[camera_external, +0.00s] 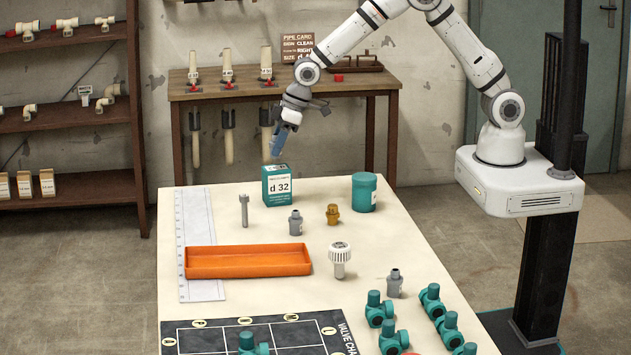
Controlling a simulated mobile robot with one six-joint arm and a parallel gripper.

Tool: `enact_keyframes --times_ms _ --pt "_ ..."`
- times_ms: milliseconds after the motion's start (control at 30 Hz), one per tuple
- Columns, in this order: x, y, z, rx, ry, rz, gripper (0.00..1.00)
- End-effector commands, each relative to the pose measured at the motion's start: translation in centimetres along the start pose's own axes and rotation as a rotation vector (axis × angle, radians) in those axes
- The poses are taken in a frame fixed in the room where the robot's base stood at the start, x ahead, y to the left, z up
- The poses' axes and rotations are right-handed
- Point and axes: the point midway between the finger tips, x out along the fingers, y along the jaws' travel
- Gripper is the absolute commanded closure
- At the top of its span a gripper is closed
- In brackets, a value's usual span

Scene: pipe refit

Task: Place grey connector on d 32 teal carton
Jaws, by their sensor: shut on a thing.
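The d 32 teal carton (277,186) stands upright near the table's far edge, with a white label facing the camera. My gripper (279,143) is just above the carton and points down, shut on a blue-grey piece (277,146). The piece is small and partly hidden by the jaws, so its exact shape is unclear. One grey connector (295,223) stands on the table in front of the carton. Another grey connector (394,284) stands nearer, at the right.
A teal tub (364,192) and a brass fitting (333,214) stand right of the carton. A grey bolt-like part (244,210) stands left. An orange tray (249,261), a white-capped part (339,260) and several teal valves (379,309) are nearer.

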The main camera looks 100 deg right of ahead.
Motion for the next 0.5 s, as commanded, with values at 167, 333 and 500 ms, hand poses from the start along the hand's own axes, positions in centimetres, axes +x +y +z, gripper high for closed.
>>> enact_keyframes --times_ms 167,333,500 --pt "2.3 0.0 1.0 0.000 -0.003 0.000 0.90" --pt "2.5 0.0 1.1 0.000 0.000 0.000 0.90" --pt "2.9 0.0 1.2 0.000 0.000 0.000 0.90"
